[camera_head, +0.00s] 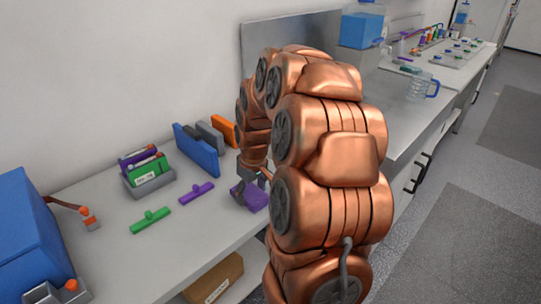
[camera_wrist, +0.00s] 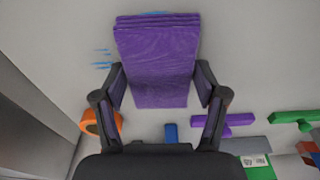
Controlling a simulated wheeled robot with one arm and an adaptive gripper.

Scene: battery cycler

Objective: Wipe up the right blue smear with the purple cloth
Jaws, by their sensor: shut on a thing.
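The purple cloth (camera_wrist: 157,65) is a folded block, held between the two dark fingers of my gripper (camera_wrist: 160,88) in the wrist view. In the head view the cloth (camera_head: 255,197) shows at the bench's front part beside my gripper (camera_head: 247,178), partly hidden by my arm. Thin blue smear streaks (camera_wrist: 102,59) lie on the bench just left of the cloth in the wrist view. A little more blue (camera_wrist: 155,13) shows at the cloth's top edge, and the cloth may cover part of it. No smear can be made out in the head view.
A purple T-shaped piece (camera_head: 197,193) and a green one (camera_head: 150,220) lie on the bench. Blue, grey and orange blocks (camera_head: 197,150) stand behind, near a holder of labelled packs (camera_head: 149,180). A blue box (camera_head: 30,245) stands at the left.

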